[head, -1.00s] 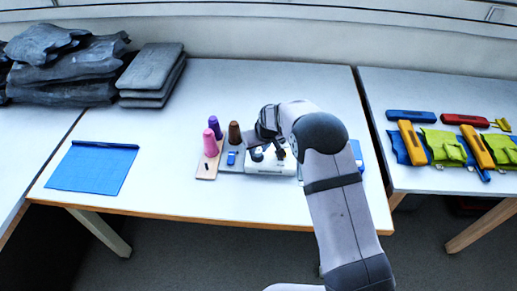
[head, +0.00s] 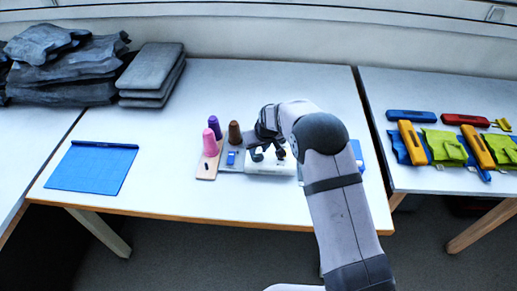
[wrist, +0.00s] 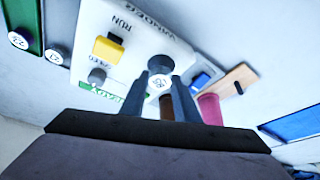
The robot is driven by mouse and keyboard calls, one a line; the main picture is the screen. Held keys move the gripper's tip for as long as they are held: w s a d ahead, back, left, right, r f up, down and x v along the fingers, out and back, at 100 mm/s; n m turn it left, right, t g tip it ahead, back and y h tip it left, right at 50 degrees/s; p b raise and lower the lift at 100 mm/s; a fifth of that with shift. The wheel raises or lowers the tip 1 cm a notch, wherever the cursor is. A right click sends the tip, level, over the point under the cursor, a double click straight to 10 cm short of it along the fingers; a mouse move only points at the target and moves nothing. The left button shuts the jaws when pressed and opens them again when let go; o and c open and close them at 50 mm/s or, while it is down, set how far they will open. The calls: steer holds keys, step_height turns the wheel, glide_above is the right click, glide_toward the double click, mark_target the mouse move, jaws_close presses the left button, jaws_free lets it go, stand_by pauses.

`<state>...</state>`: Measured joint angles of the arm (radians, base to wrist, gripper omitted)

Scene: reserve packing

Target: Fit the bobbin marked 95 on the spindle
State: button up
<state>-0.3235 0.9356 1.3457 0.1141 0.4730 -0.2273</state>
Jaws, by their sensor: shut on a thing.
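My gripper (wrist: 164,92) is shut on a small bobbin (wrist: 159,82) with a round white top. The number on its top is small and tilted; I cannot read it surely. In the wrist view the bobbin is over the white winder (wrist: 145,38); I cannot tell whether it touches it. The spindle is not visible, perhaps hidden under the bobbin. In the head view my gripper (head: 268,152) is over the white winder (head: 270,168), and my arm covers part of it.
The winder carries a yellow RUN switch (wrist: 108,48) and a grey knob (wrist: 97,75). Pink (head: 210,143), purple (head: 214,126) and brown (head: 235,133) cones stand left of it. Discs marked 23 (wrist: 18,40) and 21 (wrist: 54,57) lie beyond. A blue mat (head: 93,168) lies at left, with clear table between.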

steer(key=shift+f+b, duration=0.95)
steer(key=shift+f, duration=0.1)
stand_by(1.4)
steer(key=o, duration=1.5)
steer(key=shift+r, duration=0.1)
steer(key=shift+r+p, duration=2.45)
steer(key=shift+r, duration=1.4)
